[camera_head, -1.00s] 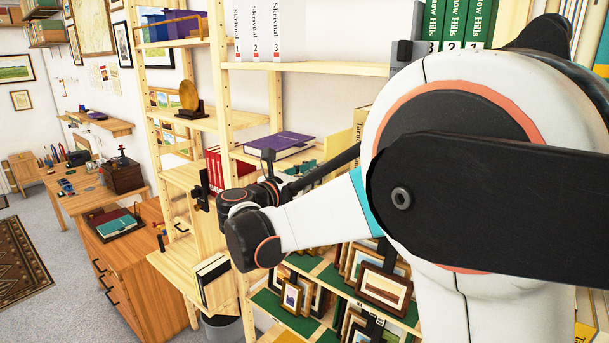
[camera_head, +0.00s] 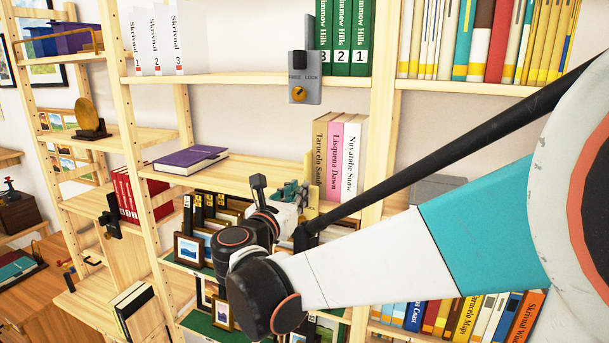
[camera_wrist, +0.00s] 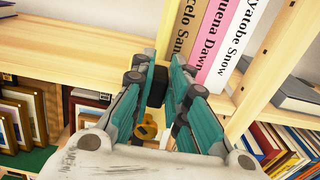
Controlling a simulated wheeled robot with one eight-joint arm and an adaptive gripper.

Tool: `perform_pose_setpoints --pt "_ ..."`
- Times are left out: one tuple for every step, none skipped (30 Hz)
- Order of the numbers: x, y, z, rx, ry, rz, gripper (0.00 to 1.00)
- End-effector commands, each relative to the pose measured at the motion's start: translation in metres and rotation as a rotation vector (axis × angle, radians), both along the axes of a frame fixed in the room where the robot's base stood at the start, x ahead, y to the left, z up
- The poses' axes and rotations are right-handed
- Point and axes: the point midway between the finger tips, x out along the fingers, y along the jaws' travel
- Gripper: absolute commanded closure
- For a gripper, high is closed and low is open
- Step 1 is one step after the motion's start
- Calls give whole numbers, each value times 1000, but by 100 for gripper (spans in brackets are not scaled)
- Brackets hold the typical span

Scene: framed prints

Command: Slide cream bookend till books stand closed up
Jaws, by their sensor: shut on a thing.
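The cream bookend (camera_head: 309,172) stands upright on the middle shelf, just left of three books. It shows as a pale upright strip in the wrist view (camera_wrist: 168,30). The books are tan (camera_head: 320,150), pink (camera_head: 335,150) and white (camera_head: 354,155); they look near upright and close together. Whether the bookend touches the tan book I cannot tell. My gripper (camera_head: 291,193), with teal fingers, is at the bookend's foot, left of the books. In the wrist view its fingers (camera_wrist: 160,88) are shut on a black block of the bookend, above a brass knob (camera_wrist: 147,128).
A purple book (camera_head: 190,158) lies flat on the same shelf at left, with bare shelf between. A wooden post (camera_head: 381,160) stands right of the books. Framed prints (camera_head: 190,247) fill the shelf below.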

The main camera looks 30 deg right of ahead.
Motion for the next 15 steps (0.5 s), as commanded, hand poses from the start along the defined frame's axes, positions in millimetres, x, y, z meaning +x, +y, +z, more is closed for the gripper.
perform_pose_setpoints --pt "-4 -2 -1 2 0 -4 100" --pt "-4 -2 -1 2 0 -4 100" --pt "-4 -2 -1 2 0 -4 100" --pt "-4 -2 -1 2 0 -4 100" --pt "-4 -2 -1 2 0 -4 100" --pt "-4 -2 -1 2 0 -4 100" --pt "-4 -2 -1 2 0 -4 100" --pt "-4 -1 -1 2 0 -4 100" --pt "-4 -1 -1 2 0 -4 81" --pt "-4 -1 -1 1 0 -3 74" --pt "-3 -1 -1 1 0 -3 67" --pt "-3 -1 -1 1 0 -3 65" --pt "-3 -1 -1 1 0 -3 65" --pt "-3 -1 0 1 1 -2 65" --pt "-3 -1 0 1 1 -2 65"
